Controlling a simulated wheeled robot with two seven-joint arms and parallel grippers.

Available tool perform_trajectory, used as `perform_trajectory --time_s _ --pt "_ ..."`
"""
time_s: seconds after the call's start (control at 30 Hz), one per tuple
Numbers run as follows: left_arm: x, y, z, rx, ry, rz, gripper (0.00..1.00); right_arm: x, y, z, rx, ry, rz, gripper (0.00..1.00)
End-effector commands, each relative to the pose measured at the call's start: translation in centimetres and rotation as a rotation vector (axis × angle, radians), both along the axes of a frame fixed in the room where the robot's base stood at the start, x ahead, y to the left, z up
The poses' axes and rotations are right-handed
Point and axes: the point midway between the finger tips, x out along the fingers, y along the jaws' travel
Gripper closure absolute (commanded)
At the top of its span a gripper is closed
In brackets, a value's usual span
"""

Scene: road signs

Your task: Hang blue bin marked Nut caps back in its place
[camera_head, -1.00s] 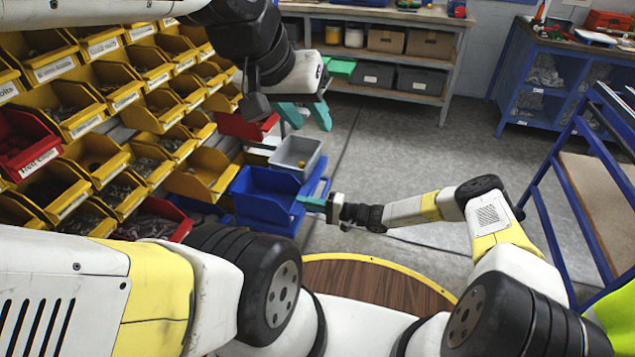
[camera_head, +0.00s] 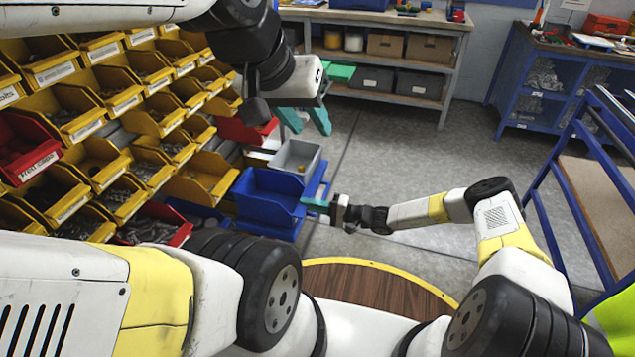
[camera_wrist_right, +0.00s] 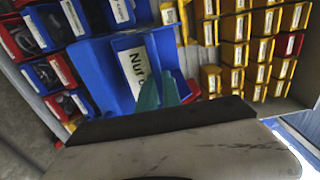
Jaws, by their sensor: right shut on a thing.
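The blue bin (camera_head: 268,197) is in the head view in front of the rack of yellow bins. In the right wrist view its label reading "Nut" shows on the blue bin (camera_wrist_right: 112,72), with the rest of the text hidden. My right gripper (camera_head: 312,204) is shut on the bin's right edge; its teal fingers (camera_wrist_right: 160,92) cover part of the label in the wrist view. My left gripper (camera_head: 303,120) is higher up, empty, with its teal fingers apart. Whether the bin touches the rack is hidden.
A rack of yellow bins (camera_head: 98,161) with some red bins (camera_head: 24,152) fills the left. A grey bin (camera_head: 296,157) sits just behind the blue bin. A shelf unit (camera_head: 398,57) stands at the back, and a blue-framed cart (camera_head: 546,205) at the right. The floor between is clear.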

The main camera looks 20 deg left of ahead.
Motion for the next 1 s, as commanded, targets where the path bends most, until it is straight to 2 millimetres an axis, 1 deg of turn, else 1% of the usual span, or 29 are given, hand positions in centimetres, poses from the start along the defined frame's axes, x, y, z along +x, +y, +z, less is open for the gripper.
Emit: perform_trajectory --time_s 0.03,0.2,1.0 --pt "0.0 0.0 0.0 0.000 0.000 0.000 0.64 0.1 -0.6 0.1 0.001 0.000 -0.002 1.00" --pt "0.0 0.0 0.0 0.000 0.000 0.000 0.64 0.0 -2.3 0.1 0.001 0.001 -0.003 1.00" --pt "0.0 0.0 0.0 0.000 0.000 0.000 0.64 -0.3 -10.1 0.1 0.002 0.001 -0.002 1.00"
